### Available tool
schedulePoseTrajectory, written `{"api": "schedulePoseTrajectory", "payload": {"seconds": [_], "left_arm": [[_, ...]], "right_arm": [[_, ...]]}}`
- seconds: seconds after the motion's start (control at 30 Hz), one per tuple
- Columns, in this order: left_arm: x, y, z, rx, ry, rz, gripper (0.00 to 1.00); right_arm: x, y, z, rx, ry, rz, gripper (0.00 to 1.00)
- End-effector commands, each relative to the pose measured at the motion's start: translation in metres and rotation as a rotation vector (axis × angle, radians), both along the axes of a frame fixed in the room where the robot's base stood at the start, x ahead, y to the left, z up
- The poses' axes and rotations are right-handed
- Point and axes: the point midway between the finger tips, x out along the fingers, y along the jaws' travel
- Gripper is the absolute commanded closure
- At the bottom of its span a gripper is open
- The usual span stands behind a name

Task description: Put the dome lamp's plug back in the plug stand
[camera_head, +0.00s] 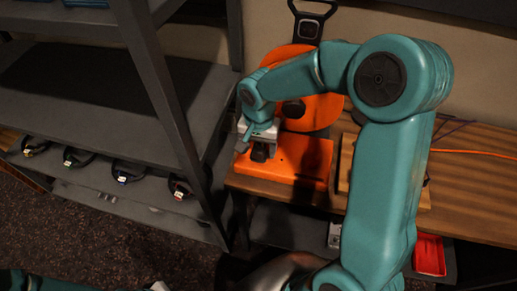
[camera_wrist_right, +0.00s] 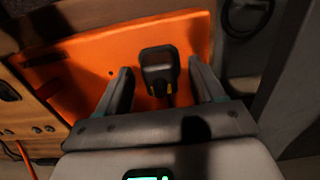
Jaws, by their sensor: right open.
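An orange stand (camera_head: 300,160) with a flat base and a tall round back is on the wooden desk; its orange base also fills much of the wrist view (camera_wrist_right: 85,65). A black plug-like block (camera_wrist_right: 159,66) with a small yellow mark and a short dark stem is over the orange base. My right gripper (camera_head: 262,150) is low at the left end of the base. Its two fingers are apart, one on each side of the black block, with gaps showing in the wrist view. I cannot tell whether the block is seated in the base. The dome lamp is not identifiable.
A grey metal shelf (camera_head: 150,90) stands close on the left, its upright near my right gripper. Several black looped items (camera_head: 75,157) with coloured tags are on its lower level. A red tray (camera_head: 430,254) is below the desk (camera_head: 475,180). An orange cable (camera_head: 470,152) crosses the desk.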

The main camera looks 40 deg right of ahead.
Motion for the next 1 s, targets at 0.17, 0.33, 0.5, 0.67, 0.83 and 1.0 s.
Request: {"api": "schedulePoseTrajectory", "payload": {"seconds": [0.17,0.33,0.5,0.67,0.83,1.0], "left_arm": [[0.0000,0.0000,-0.0032,0.000,0.000,0.000,1.00],[0.0000,-0.0001,-0.0040,0.000,0.000,0.000,1.00],[0.0000,0.0000,-0.0038,0.000,0.000,0.000,1.00],[0.0000,0.0000,-0.0038,0.000,0.000,0.000,1.00],[-0.0001,0.0000,-0.0030,0.000,0.000,0.000,1.00],[0.0000,0.0000,0.0009,0.000,0.000,0.000,1.00]], "right_arm": [[0.0003,0.0001,-0.0010,0.000,-0.001,0.000,0.32],[0.0003,0.0003,0.0000,0.000,0.000,0.000,0.32],[0.0003,0.0003,0.0001,0.000,0.000,0.000,0.45],[0.0003,0.0003,0.0000,0.000,0.000,0.000,0.97],[0.0003,0.0003,0.0011,0.000,0.000,0.000,1.00],[0.0003,0.0003,0.0070,0.000,0.000,0.000,1.00]]}}
